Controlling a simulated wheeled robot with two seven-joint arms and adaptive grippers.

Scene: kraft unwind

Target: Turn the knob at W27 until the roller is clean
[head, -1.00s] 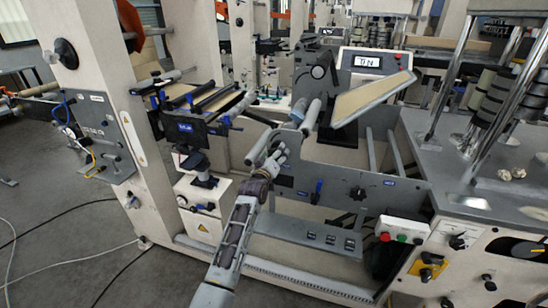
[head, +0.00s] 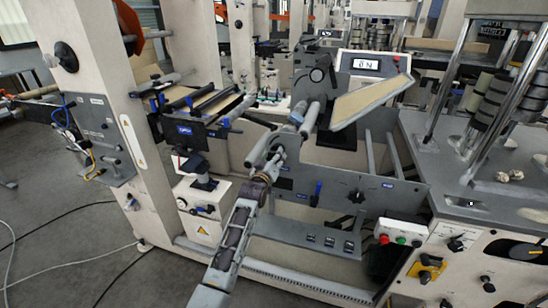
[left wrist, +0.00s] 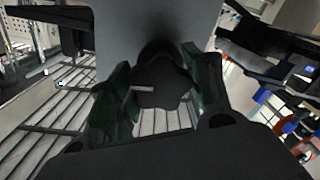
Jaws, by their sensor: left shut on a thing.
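My left gripper (head: 274,152) reaches in from the bottom middle of the head view to the grey side plate below the rollers. In the left wrist view its two dark fingers (left wrist: 160,90) close from both sides on a black lobed knob (left wrist: 158,82) with a pale pointer line. The line lies nearly level, left of the knob's middle. In the head view the gripper hides this knob. Grey rollers (head: 311,116) stick out just above the gripper. Their surface is too small to judge for dirt. I cannot read a W27 label. My right gripper is not in view.
A tilted tan panel (head: 370,100) and a display (head: 366,65) stand above the side plate. Another black knob (head: 356,196) and a blue-handled lever (head: 316,192) sit to the right. A button box (head: 400,232) is lower right. Cables lie on the left floor.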

